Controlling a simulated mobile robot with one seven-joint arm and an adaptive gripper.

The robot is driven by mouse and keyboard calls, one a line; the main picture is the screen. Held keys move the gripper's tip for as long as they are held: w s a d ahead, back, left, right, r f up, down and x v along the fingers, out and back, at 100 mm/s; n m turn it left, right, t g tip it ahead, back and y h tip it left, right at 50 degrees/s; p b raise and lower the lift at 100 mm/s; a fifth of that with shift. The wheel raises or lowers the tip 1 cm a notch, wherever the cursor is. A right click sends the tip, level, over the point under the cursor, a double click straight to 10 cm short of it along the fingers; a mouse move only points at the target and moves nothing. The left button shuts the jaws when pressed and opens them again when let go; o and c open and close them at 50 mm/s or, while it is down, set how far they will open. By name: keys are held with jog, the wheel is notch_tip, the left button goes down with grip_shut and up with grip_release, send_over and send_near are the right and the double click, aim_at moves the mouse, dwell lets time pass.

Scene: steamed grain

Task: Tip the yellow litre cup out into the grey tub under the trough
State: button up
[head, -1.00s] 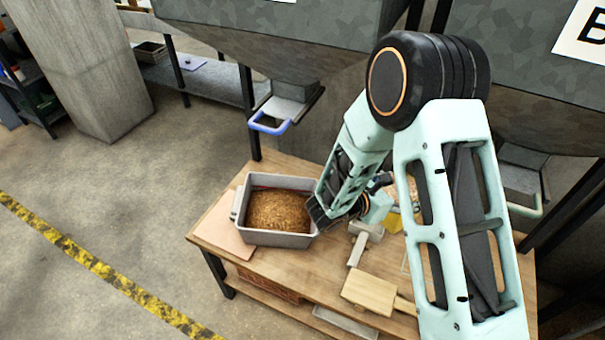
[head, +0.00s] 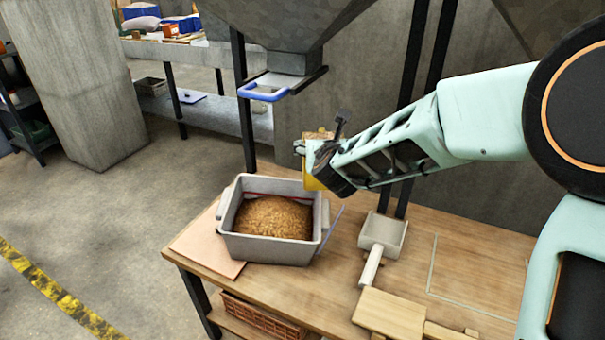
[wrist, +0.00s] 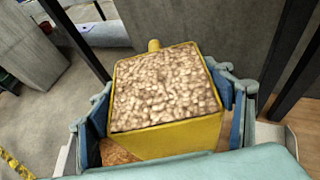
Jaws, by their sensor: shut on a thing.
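The yellow litre cup (wrist: 200,132) is held between the fingers of my gripper (wrist: 170,115). In the wrist view it is full of pale, lumpy grain almost to the rim, and it looks about upright. In the head view the cup (head: 314,184) is mostly hidden by my gripper (head: 318,165), above and behind the right back corner of the grey tub (head: 266,248). The tub stands on the table under the trough (head: 290,30) and holds a mound of brown grain (head: 273,216).
A blue-handled slide gate (head: 263,95) hangs under the trough, above the tub and left of my gripper. A pale scoop (head: 383,234) and a wooden board (head: 388,314) lie on the wooden table (head: 460,265) to the right. A flat pinkish sheet (head: 205,245) lies left of the tub.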

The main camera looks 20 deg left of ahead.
jog(key=a+y+b, duration=0.1)
jog(key=s+a+n+b, duration=0.1)
jog(key=b, duration=0.1)
jog(key=a+f+n+g+y+b, duration=0.1)
jog(key=b, duration=0.1)
jog(key=shift+s+y, duration=0.3)
jog(key=s+n+b, duration=0.1)
jog(key=a+g+y+b, duration=0.1)
jog(key=shift+s+a+r+n+b, duration=0.15)
jog(key=shift+s+a+n+b, duration=0.15)
jog(key=shift+s+n, duration=0.1)
jog(key=shift+a, duration=0.1)
jog(key=shift+n, duration=0.4)
jog(key=p, duration=0.2)
jog(key=shift+r+p, duration=0.2)
jog(key=shift+p, duration=0.15)
jog(key=n+t+p, duration=0.1)
jog(key=p, duration=0.4)
jog(key=shift+a+f+h+p, duration=0.1)
jog(key=shift+f+h+p, duration=0.05)
jog(key=shift+h+p, duration=0.25)
jog(key=n+p, duration=0.1)
jog(key=p, duration=0.5)
jog(key=shift+s+a+f+n+t+h, duration=0.1)
jog(key=shift+s+n+t+h, duration=0.1)
jog(key=shift+n+t+h, duration=0.2)
